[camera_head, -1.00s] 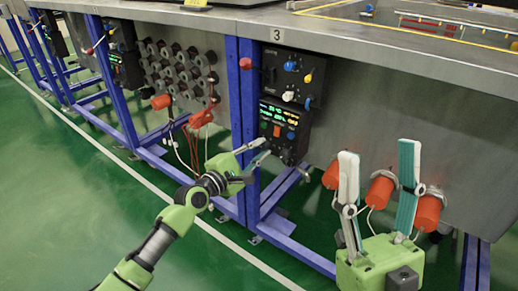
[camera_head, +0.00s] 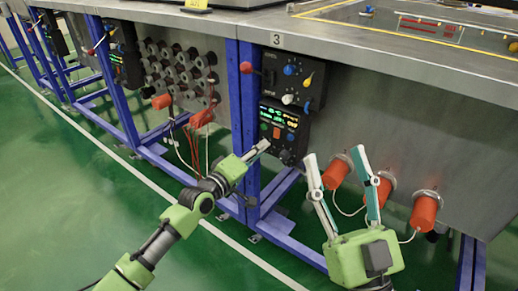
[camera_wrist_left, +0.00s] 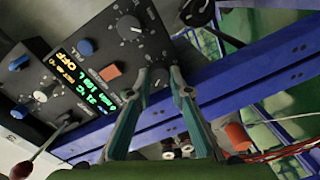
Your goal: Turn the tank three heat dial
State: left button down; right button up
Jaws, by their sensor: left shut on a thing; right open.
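Tank three's control panel (camera_head: 284,133) is a black box with a lit display, under the "3" label (camera_head: 277,40). In the left wrist view, the panel has a black dial (camera_wrist_left: 130,28) with a white pointer. A smaller dark knob (camera_wrist_left: 158,75) shows between my left gripper's fingertips. My left gripper (camera_head: 264,146) is at the panel's lower left, its fingers closed in on that knob; it also shows in the wrist view (camera_wrist_left: 163,78). I cannot read which one is labelled heat. My right gripper (camera_head: 337,162) is open and empty, in front of the steel skirt.
An upper box (camera_head: 292,80) carries blue, white, yellow and red controls. Orange cylinders (camera_head: 336,173) stick out of the steel skirt near my right gripper. A blue frame post (camera_head: 243,110) stands left of the panel. The green floor (camera_head: 90,200) in front is open.

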pick_arm(q)
jog(key=shift+s+d+f+m+p, duration=0.1)
jog(key=shift+m+p, duration=0.9)
jog(key=shift+m, duration=2.2)
pick_arm(e)
jog(key=w+f+g+h, duration=0.2)
jog(key=w+f+g, duration=0.2)
jog(key=f, duration=0.6)
jog(key=shift+d+f+g, duration=0.15)
jog(key=shift+f+g, duration=0.05)
jog(key=shift+g, duration=0.8)
pick_arm(q)
jog(key=c, duration=2.1)
grip_release()
jog(key=shift+c, duration=0.2)
pick_arm(e)
jog(key=shift+s, duration=0.1)
pick_arm(q)
jog(key=v, duration=1.2)
